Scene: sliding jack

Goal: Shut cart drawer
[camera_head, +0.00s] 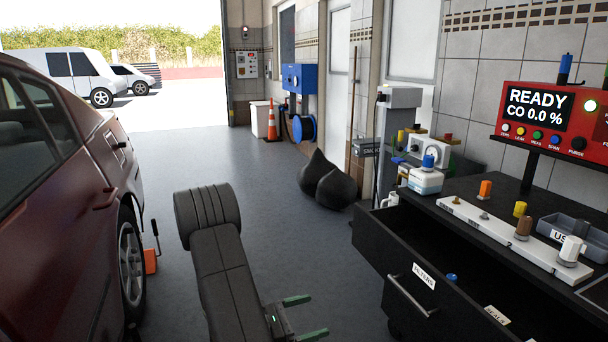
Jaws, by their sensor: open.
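The black cart (468,178) stands at the right. Its top drawer (372,252) is pulled well out toward the left, with the dark inside showing. The drawer front bears a "FILTERS" label and a silver bar handle (409,297). A small blue item (452,278) lies inside the drawer. My gripper (309,316) is at the bottom middle, with two green fingers apart and nothing between them. It is left of the drawer front, with a gap of floor between them.
A dark red car (60,190) stands close on the left, with an orange jack (150,260) by its wheel. Black bags (328,182) lie beyond the cart. A white rail with fittings (510,235) and a red analyser (550,120) stand on the cart top. The middle floor is free.

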